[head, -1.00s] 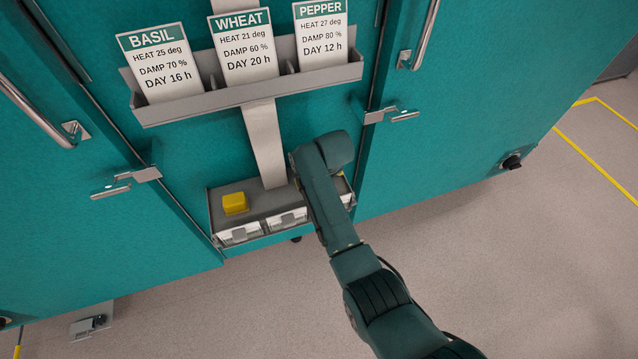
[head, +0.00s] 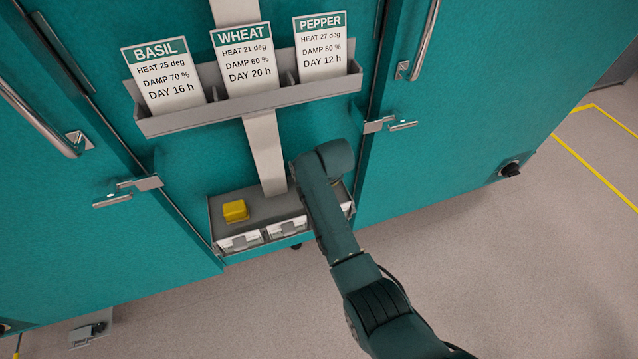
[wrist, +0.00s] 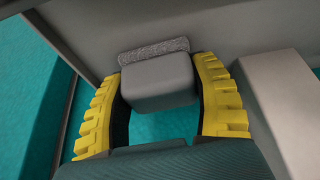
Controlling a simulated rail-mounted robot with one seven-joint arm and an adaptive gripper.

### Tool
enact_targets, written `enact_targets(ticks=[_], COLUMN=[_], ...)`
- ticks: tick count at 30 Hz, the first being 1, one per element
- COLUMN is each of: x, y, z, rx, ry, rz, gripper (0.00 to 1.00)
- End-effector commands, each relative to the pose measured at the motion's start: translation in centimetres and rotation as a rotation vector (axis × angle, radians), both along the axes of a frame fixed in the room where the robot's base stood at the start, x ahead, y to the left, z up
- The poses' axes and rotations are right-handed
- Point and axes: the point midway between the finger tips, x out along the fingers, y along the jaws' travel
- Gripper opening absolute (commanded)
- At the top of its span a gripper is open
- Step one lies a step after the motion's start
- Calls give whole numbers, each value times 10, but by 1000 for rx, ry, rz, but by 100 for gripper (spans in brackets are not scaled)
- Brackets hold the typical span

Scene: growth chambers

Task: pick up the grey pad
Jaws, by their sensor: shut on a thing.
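The grey pad (wrist: 158,82) is a smooth grey block with a speckled, rough strip along its far edge. It sits between the two yellow ribbed fingers of my gripper (wrist: 158,70) in the wrist view, and the gripper is shut on it. A teal surface shows just below the pad between the fingers. In the head view my arm hides both the gripper and the grey pad, at the right end of the small grey shelf (head: 262,207).
A yellow block (head: 235,211) stands on the shelf's left part. Above is a grey rack (head: 250,103) with BASIL (head: 162,75), WHEAT (head: 248,60) and PEPPER (head: 321,48) cards. Door latches (head: 128,191) (head: 388,125) stick out on both sides. A pale block-like surface (wrist: 285,110) lies right of the fingers.

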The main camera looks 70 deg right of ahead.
Motion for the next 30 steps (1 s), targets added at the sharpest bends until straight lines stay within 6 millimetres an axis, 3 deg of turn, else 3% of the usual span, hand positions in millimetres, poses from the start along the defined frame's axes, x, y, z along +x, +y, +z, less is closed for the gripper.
enact_targets(ticks=[14,16,23,30], x=[0,-10,-43,-92], y=[0,11,46,97], z=[120,113,115,115], rx=[-3,3,1,1], ry=[-4,3,2,2], rz=[0,0,1,1], gripper=[25,25,25,25])
